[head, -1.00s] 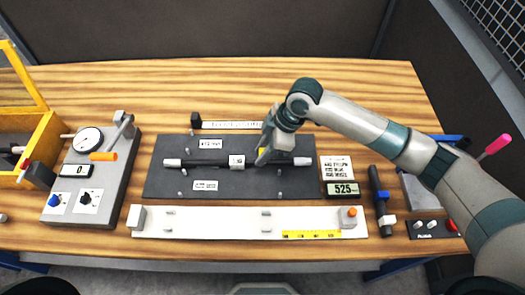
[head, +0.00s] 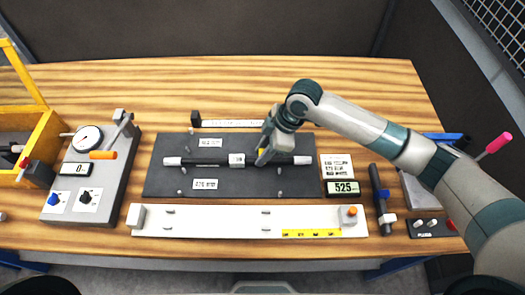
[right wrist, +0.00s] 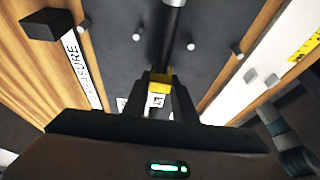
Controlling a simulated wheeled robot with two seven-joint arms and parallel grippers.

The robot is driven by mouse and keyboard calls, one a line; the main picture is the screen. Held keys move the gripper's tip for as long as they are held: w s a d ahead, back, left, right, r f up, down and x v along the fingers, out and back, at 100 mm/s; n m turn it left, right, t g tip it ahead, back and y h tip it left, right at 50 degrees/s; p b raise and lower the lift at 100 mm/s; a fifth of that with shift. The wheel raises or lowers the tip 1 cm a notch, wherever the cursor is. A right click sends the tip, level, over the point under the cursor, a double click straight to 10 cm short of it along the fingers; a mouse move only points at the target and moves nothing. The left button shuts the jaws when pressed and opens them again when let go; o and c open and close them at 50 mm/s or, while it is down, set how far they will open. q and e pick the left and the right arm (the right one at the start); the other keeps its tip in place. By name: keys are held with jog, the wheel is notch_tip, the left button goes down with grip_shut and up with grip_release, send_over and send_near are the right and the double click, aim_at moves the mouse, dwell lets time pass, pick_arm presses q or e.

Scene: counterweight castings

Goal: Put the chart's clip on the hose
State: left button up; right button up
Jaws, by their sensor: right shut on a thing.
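The hose (head: 207,163) is a dark rod with white ends, lying left to right on the dark mat. A white tag (head: 237,160) sits near its middle. My right gripper (head: 262,158) is over the hose, just right of the tag, shut on a small yellow clip (right wrist: 158,78). In the right wrist view the clip is between the fingers, at the hose (right wrist: 163,45); whether it is seated around the hose is hidden. A white chart card (head: 337,166) with small print stands right of the mat. My left gripper is out of view.
A 525 display (head: 342,188) is below the card. A white rail (head: 215,222) with a yellow strip runs along the front. A dial gauge unit (head: 88,180) and a yellow box (head: 42,150) are at left.

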jog(key=shift+f, duration=0.8)
dwell(0.4)
jog(key=o, duration=0.9)
jog(key=shift+r+p, duration=2.1)
jog(key=shift+r, duration=1.4)
jog(key=shift+s, duration=0.1)
